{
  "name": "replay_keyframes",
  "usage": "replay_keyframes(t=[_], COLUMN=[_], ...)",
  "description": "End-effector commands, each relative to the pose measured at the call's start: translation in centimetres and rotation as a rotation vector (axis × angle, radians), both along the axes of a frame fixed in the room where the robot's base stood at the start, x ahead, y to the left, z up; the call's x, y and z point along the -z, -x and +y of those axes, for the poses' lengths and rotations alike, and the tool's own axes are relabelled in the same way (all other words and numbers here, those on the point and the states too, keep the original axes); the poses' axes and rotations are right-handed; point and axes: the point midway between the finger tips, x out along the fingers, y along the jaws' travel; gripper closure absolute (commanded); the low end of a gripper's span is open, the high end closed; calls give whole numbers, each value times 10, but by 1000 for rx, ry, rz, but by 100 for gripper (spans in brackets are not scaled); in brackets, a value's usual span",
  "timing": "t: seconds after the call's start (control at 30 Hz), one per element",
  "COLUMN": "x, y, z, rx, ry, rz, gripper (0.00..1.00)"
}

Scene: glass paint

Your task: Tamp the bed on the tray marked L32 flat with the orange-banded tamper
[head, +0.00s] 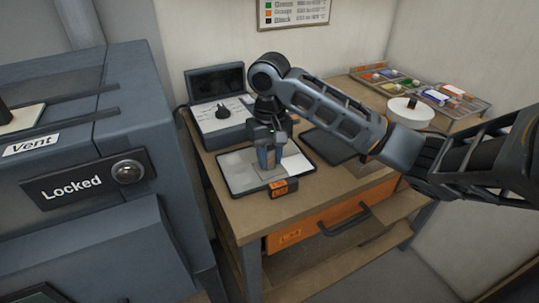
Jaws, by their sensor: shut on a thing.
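A tray (236,184) with a pale surface and dark rim lies on the near left of the wooden bench. An orange tag (283,187) sits at its front edge; its lettering is too small to read. My gripper (267,158) points down over the right part of this tray, shut on a small upright tool, taken as the tamper (269,172). The tool's grey lower part is low over the tray. I cannot tell whether it touches the bed. No orange band can be made out on the tool.
A dark flat plate (330,145) lies to the right, partly behind my arm. A white disc (410,112) and a sample tray (465,103) are farther right. A cabinet marked Locked (75,185) stands left.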

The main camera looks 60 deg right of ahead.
Motion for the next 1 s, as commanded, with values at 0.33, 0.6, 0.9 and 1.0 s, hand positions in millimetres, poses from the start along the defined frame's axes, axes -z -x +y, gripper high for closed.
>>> replay_keyframes(t=[0.33,0.6,0.9,1.0], x=[0,1,0,-6], y=[0,0,0,0], z=[0,0,0,0], rx=[1,0,0,0], ry=[1,-1,0,-1], rz=[0,1,2,1], gripper=[95,95,95,95])
